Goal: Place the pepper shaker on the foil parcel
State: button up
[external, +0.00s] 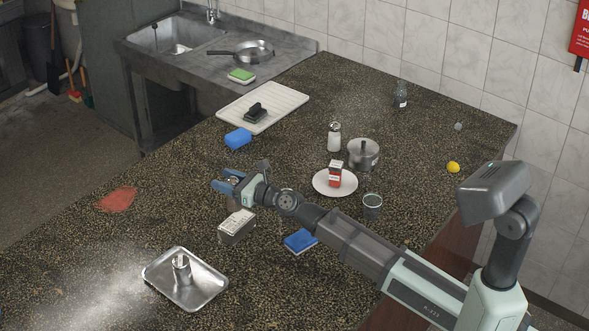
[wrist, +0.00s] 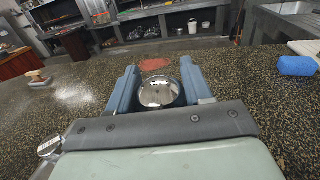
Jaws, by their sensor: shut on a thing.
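My gripper (wrist: 160,85) is shut on the pepper shaker, whose round, shiny metal top (wrist: 158,92) shows between the two blue fingers in the wrist view. In the external view my gripper (external: 228,184) is left of centre, with the shaker's brownish body (external: 233,203) partly showing beneath it.
A metal tray (external: 208,291) holding a small silvery item (external: 182,268) is at the front left. Blue sponges (external: 238,138) (external: 300,241), a plate (external: 320,187) with a red-and-white carton, a glass (external: 372,205) and a pot (external: 363,154) stand around. The counter's left part is mostly clear.

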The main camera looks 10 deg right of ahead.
jog(key=shift+f, duration=2.25)
jog(key=shift+f, duration=0.15)
jog(key=o, duration=1.2)
jog(key=shift+s+d, duration=0.2)
jog(key=shift+d, duration=0.05)
jog(key=v, duration=1.1)
jog(key=shift+s+d+r, duration=0.1)
jog(key=shift+d+r, duration=0.05)
jog(key=shift+r, duration=0.05)
